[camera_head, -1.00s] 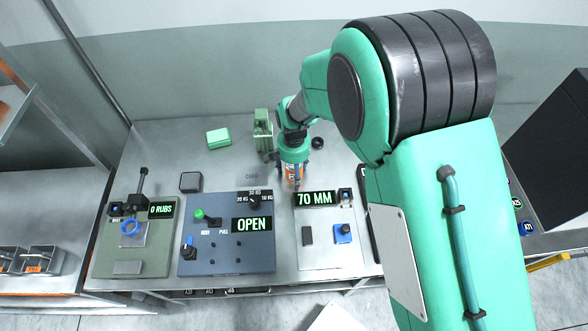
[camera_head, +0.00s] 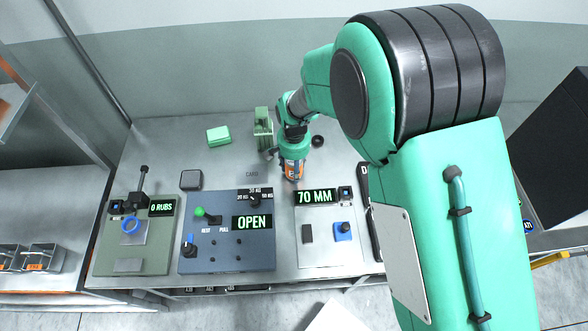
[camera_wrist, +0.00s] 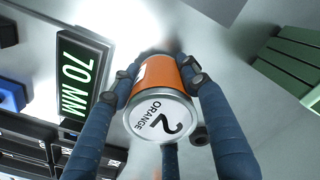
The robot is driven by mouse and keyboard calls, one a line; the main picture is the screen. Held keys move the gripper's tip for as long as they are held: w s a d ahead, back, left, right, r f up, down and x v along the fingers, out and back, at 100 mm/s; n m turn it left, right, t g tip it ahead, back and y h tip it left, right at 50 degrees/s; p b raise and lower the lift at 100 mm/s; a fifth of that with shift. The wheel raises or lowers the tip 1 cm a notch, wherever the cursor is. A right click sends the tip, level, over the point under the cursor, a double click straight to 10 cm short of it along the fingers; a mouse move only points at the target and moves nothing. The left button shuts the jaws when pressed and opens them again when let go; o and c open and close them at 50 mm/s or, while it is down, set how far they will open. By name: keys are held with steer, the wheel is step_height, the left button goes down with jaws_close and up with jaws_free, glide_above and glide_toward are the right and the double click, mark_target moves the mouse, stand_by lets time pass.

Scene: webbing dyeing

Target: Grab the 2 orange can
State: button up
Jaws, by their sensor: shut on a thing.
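The orange can (camera_wrist: 158,80) shows in the wrist view with a white lid that reads "2 ORANGE". My gripper (camera_wrist: 163,90) is shut on it, with blue fingers on both sides of the can and another finger behind it. In the head view the can (camera_head: 293,170) hangs below my gripper (camera_head: 292,155), over the back of the bench just behind the "70 MM" display. Whether the can touches the bench top is hard to tell.
The "70 MM" panel (camera_head: 330,245) is in front of the can. A blue-grey panel (camera_head: 228,262) reading "OPEN" is to its left, and a green panel (camera_head: 108,250) reading "0 RUBS" is further left. A green stand (camera_head: 263,130) and a green block (camera_head: 218,136) are behind.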

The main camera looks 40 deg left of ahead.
steer(key=r, duration=0.2)
steer(key=shift+s+d+r, duration=0.25)
steer(key=shift+d+r, duration=0.1)
steer(key=shift+r, duration=0.05)
steer(key=s+d, duration=0.3)
steer(key=d, duration=0.1)
steer(key=s+d+r+p, duration=0.1)
steer(key=s+d, duration=0.1)
steer(key=d, duration=0.2)
steer(key=s+d, duration=0.3)
steer(key=d, duration=0.1)
steer(key=shift+s+d+r+p, duration=0.15)
steer(key=shift+s+d+p, duration=0.1)
steer(key=shift+s+p, duration=0.05)
